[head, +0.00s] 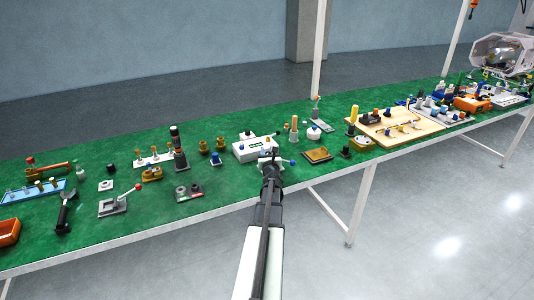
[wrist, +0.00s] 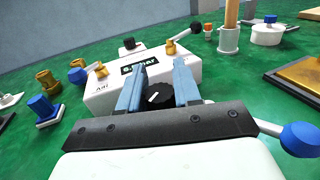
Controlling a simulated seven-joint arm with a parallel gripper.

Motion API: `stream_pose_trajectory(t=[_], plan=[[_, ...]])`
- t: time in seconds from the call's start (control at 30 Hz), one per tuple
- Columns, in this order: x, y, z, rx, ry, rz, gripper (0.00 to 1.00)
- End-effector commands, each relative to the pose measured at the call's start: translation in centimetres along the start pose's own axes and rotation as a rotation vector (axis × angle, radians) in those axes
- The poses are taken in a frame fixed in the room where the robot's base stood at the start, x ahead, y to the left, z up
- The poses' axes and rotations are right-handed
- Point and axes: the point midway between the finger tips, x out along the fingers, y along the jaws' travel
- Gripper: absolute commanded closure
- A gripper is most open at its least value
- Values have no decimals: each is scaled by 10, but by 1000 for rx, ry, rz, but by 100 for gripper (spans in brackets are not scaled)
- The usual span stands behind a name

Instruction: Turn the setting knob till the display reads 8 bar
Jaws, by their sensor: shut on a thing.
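The white box (head: 243,157) stands near the table's front edge in the head view, and its front fills the middle of the wrist view (wrist: 103,98). A dark display (wrist: 138,65) sits on its top. It shows light digits ending in "bar", but a finger partly covers them and I cannot read the full value. The black setting knob (wrist: 157,97) has a white pointer mark and shows between my two blue fingers. My gripper (wrist: 158,66) is shut on the knob. In the head view my gripper (head: 270,158) is at the box's front right, hiding the knob.
A blue-ended lever (wrist: 298,138) lies close at the right. Brass fittings (wrist: 48,82) and a blue-topped part (wrist: 42,108) stand to the left. A white round pot (wrist: 268,34) and a brown-topped tray (head: 318,154) are to the right. Green table shows between them.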

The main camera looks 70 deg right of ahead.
Motion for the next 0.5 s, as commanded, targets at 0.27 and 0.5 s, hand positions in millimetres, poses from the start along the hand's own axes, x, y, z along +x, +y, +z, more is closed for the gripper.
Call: stream_pose_trajectory(t=[0.27,0.5], plan=[[0,-1,-1,0,7,-53,98],[0,0,-2,1,13,-67,98]])
